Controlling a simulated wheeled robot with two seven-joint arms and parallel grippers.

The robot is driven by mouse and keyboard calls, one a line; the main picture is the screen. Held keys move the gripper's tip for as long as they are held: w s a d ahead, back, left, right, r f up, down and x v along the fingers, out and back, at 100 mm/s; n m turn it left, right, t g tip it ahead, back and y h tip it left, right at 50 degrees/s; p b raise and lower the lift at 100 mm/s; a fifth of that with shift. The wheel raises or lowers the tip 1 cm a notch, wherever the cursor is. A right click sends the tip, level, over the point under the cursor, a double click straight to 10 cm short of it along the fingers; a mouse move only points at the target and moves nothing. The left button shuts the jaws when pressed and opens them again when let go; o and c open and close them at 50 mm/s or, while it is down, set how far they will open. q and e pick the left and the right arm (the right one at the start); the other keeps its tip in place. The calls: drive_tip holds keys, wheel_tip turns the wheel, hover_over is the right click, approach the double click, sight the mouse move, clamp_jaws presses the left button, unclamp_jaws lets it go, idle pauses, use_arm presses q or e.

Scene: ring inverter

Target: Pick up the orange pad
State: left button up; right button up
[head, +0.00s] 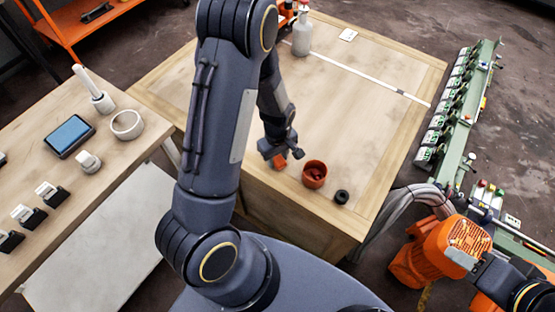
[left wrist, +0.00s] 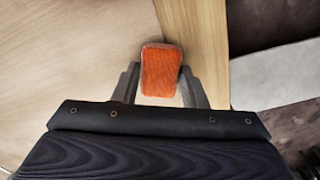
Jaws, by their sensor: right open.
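The orange pad (left wrist: 161,72) is a small rounded block with a textured face. In the left wrist view it sits between the two fingertips of my left gripper (left wrist: 160,82), which meet its sides. In the head view the pad (head: 278,161) shows at the left gripper (head: 287,152), near the front left edge of the large wooden table (head: 345,110). I cannot tell whether it touches the tabletop. My right gripper (head: 468,262) is at the lower right, in front of an orange machine, apart from the pad, and open.
A red-brown bowl (head: 315,175) with something inside stands just right of the left gripper, with a small black ring (head: 341,197) beyond it. A white bottle (head: 302,37) stands at the back. A side table (head: 120,155) at left holds a tablet (head: 70,136). The table's middle is clear.

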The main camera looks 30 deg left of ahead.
sight(277, 159)
use_arm(q)
drive_tip(key=c, duration=0.6)
drive_tip(key=shift+r, duration=0.5)
drive_tip(key=r, duration=0.3)
drive_tip(key=shift+s, duration=0.2)
drive_tip(key=s+r+p, duration=0.1)
drive_tip(key=s+r, duration=0.2)
drive_tip(key=s, duration=0.1)
drive_tip(key=s+r+p, duration=0.1)
drive_tip(key=s+r, duration=0.2)
drive_tip(key=s, duration=0.2)
drive_tip(key=s+a+r+p, duration=0.1)
drive_tip(key=s+r, duration=0.2)
drive_tip(key=s, duration=0.1)
drive_tip(key=shift+s, duration=0.3)
drive_tip(key=shift+a, duration=0.1)
